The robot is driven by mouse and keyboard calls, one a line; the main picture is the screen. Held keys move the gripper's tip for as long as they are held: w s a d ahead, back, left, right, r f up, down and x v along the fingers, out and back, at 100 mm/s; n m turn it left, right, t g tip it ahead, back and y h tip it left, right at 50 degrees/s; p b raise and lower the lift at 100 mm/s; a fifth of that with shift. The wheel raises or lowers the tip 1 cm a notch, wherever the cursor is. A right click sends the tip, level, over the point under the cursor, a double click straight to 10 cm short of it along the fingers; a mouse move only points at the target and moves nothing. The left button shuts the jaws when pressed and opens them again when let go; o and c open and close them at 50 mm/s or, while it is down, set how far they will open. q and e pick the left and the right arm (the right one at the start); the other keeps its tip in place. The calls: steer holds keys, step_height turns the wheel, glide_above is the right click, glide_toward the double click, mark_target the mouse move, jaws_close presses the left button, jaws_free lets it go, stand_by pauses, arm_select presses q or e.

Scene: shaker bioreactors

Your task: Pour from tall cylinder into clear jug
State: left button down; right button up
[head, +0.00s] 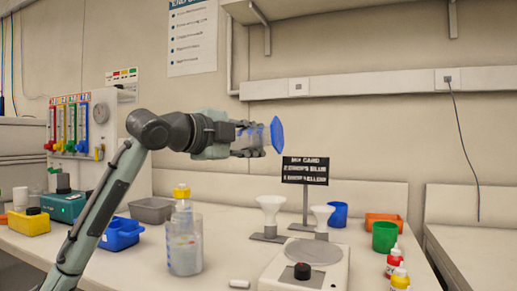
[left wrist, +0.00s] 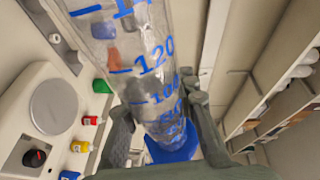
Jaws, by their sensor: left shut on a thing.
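My left gripper (head: 257,140) is shut on the tall cylinder (head: 277,136), high above the bench. The cylinder is clear with a blue foot and lies about level, foot to the right; its mouth end is hidden behind my gripper in the head view. In the left wrist view the cylinder (left wrist: 145,70) shows blue graduation marks, with a finger on either side. I cannot tell whether liquid is inside. A clear jug-like vessel (head: 185,254) stands upright on the bench, lower left of the gripper, with a yellow-capped bottle (head: 182,199) in or behind it. My right gripper is out of view.
A sign on a post (head: 305,171) stands below and right of the gripper. Two white funnels (head: 270,205), a round-plated device with a black knob (head: 312,254), a green cup (head: 384,237) and small dropper bottles (head: 399,278) occupy the right. A blue bin (head: 121,233) is left.

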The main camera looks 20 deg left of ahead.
arm_select(q)
steer(key=shift+f, duration=0.1)
steer(key=m, duration=0.1)
steer(key=f, duration=0.1)
steer(key=f+m+b, duration=0.1)
steer(key=shift+d+m+g+y, duration=0.25)
steer(key=shift+m+g+y, duration=0.05)
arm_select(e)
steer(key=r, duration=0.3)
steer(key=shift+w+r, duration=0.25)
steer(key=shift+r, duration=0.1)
arm_select(q)
steer(key=shift+f, duration=0.15)
steer(key=shift+f+m+y+p, duration=0.4)
steer(key=shift+f+m+p, duration=0.35)
steer(key=shift+f, duration=0.1)
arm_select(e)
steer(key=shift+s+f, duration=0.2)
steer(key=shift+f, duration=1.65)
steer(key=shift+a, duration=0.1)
